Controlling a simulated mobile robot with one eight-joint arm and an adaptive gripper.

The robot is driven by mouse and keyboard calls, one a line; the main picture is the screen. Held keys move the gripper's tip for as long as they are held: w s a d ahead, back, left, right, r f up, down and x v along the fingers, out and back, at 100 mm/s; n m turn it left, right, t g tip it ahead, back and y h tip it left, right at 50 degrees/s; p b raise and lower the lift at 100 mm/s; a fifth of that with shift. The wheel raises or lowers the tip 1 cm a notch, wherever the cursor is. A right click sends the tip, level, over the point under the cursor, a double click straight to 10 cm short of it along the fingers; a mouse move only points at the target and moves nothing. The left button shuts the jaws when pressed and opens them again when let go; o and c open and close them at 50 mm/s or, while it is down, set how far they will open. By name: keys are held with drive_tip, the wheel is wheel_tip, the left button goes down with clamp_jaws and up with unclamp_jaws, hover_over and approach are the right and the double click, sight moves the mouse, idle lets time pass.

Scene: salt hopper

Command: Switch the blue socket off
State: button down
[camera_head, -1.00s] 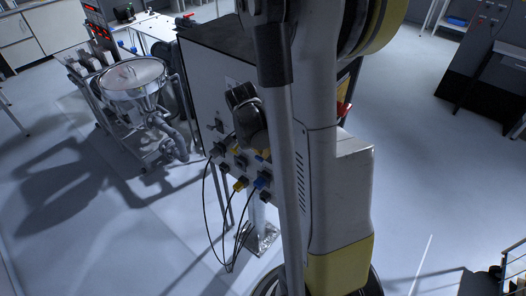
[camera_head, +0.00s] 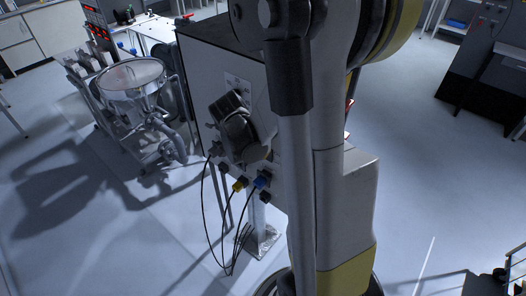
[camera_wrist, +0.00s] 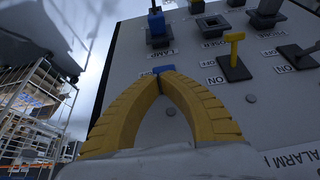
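In the wrist view a blue plug sits in the blue socket (camera_wrist: 157,28) at the top of the panel, above an upside-down LAMP label. Below that label, a small blue switch (camera_wrist: 164,69) shows right at the tips of my gripper (camera_wrist: 160,78). Its yellow fingers arch together and meet at their tips; the tips hide part of the switch, and I cannot tell if they touch it. In the head view the blue plug (camera_head: 262,181) hangs on the panel's lower edge with a black cable. My fingers are hidden there behind my dark wrist.
The grey panel (camera_wrist: 250,140) carries a yellow switch (camera_wrist: 233,58) and a grey switch (camera_wrist: 298,56) to the right. A yellow plug (camera_head: 240,184) is beside the blue one, with loose cables below. A metal hopper (camera_head: 132,78) stands to the left; open floor lies around.

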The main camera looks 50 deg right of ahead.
drive_tip(key=shift+a+f+h+b, duration=0.2)
drive_tip(key=shift+h+b, duration=0.1)
drive_tip(key=shift+b, duration=0.1)
drive_tip(key=f+h+b, duration=0.1)
drive_tip(key=h+b, duration=0.1)
drive_tip(key=b, duration=0.2)
drive_tip(key=a+f+h+b, duration=0.1)
drive_tip(key=h+b, duration=0.1)
drive_tip(key=b, duration=0.2)
drive_tip(key=f+h+b, duration=0.1)
drive_tip(key=h+b, duration=0.1)
drive_tip(key=b, duration=0.3)
drive_tip(key=shift+s+a+f, duration=0.1)
drive_tip(key=shift+a+f, duration=0.2)
drive_tip(key=shift+a, duration=0.05)
drive_tip(key=shift+f+t+b, duration=0.3)
drive_tip(key=shift+f+b, duration=0.1)
drive_tip(key=shift+b, duration=0.35)
idle(0.4)
drive_tip(key=shift+r, duration=0.15)
drive_tip(key=shift+r+p, duration=0.6)
drive_tip(key=shift+r, duration=0.05)
